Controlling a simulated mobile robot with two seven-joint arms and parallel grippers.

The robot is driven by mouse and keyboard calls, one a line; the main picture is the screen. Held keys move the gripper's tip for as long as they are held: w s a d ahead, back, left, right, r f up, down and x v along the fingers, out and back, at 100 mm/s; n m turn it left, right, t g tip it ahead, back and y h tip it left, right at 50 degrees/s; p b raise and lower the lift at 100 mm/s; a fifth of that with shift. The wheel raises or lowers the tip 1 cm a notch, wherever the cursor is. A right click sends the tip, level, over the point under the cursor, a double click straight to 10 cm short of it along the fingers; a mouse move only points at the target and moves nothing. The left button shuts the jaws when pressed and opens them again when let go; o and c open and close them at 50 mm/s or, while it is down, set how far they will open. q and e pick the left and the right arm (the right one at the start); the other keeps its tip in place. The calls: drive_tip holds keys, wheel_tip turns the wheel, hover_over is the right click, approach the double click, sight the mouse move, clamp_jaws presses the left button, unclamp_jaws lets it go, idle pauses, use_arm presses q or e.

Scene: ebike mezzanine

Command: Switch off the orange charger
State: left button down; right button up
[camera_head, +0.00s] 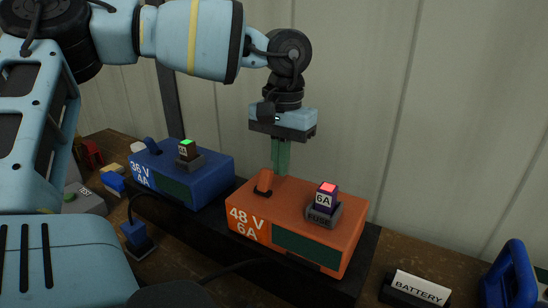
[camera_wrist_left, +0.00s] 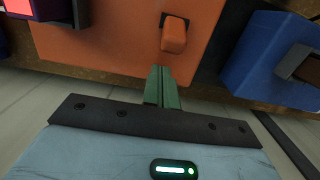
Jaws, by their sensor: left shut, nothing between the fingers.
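The orange charger (camera_head: 290,217), marked 48 V 6A, sits on a dark base at the centre right of the head view; its top also shows in the left wrist view (camera_wrist_left: 110,40). Its orange switch lever (camera_head: 264,181) stands up near the left end of its top and appears in the left wrist view (camera_wrist_left: 173,36). My left gripper (camera_head: 281,168) points down, shut and empty, just behind and right of the lever. In the left wrist view its green fingertips (camera_wrist_left: 162,75) are close to the lever; I cannot tell if they touch. My right gripper is not in view.
A purple 6A fuse (camera_head: 326,199) with a red light stands in a grey holder on the orange charger. The blue 36 V charger (camera_head: 205,182), with a green light, is to its left. A BATTERY sign (camera_head: 419,288) and a blue handle (camera_head: 514,275) are at right. A wall stands behind.

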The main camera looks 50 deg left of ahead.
use_arm(q)
drive_tip(key=shift+s+d+r, duration=0.15)
drive_tip(key=shift+s+r, duration=0.1)
drive_tip(key=shift+s, duration=0.2)
drive_tip(key=shift+s+d+r, duration=0.1)
drive_tip(key=shift+s+r, duration=0.1)
drive_tip(key=shift+s, duration=0.35)
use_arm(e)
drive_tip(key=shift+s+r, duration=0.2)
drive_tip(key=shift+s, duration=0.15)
